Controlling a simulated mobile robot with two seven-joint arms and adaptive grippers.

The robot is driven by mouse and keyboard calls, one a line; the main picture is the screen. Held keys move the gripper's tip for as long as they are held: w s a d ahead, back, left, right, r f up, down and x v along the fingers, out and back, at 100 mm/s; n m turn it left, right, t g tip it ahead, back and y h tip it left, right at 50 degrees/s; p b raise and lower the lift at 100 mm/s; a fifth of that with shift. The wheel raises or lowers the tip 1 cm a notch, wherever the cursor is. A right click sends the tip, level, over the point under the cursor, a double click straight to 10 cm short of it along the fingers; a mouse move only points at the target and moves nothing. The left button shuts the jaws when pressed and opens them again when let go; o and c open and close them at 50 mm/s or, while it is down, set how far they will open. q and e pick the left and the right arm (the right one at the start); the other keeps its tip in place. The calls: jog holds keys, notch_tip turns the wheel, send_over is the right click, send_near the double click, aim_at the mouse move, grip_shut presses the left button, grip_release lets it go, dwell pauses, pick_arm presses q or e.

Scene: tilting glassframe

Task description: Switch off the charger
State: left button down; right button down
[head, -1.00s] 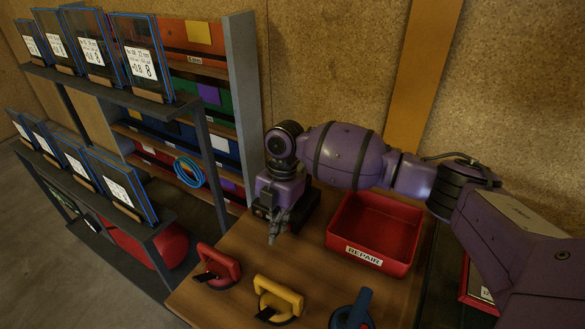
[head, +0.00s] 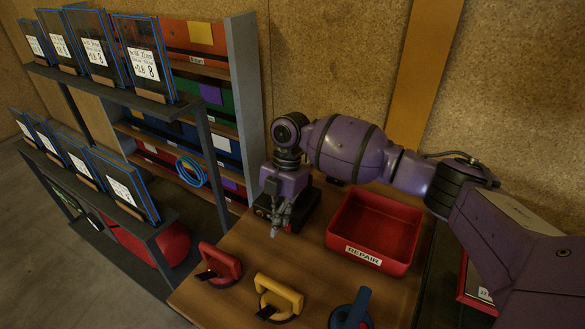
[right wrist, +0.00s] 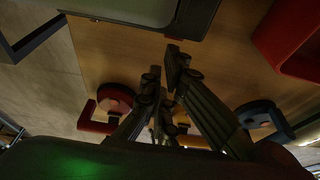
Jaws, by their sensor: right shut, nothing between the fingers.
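A dark, low box (head: 311,207), which looks like the charger, stands on the wooden table behind my right gripper. The gripper and wrist hide much of it in the head view, and its switch cannot be made out. My right gripper (head: 275,231) points down just in front of the box, shut and empty. In the right wrist view my closed fingers (right wrist: 166,82) show over the table, below a dark box with a pale grey-green top (right wrist: 130,10) at the upper edge. Whether the fingertips touch anything cannot be told. My left gripper is not in view.
A red REPAIR bin (head: 345,235) stands right of the gripper. Red (head: 220,265), yellow (head: 278,297) and blue (head: 352,312) handled tools line the table's front. A rack with glass panes (head: 140,60) stands left. Bare table lies between the gripper and the tools.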

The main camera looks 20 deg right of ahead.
dwell(0.4)
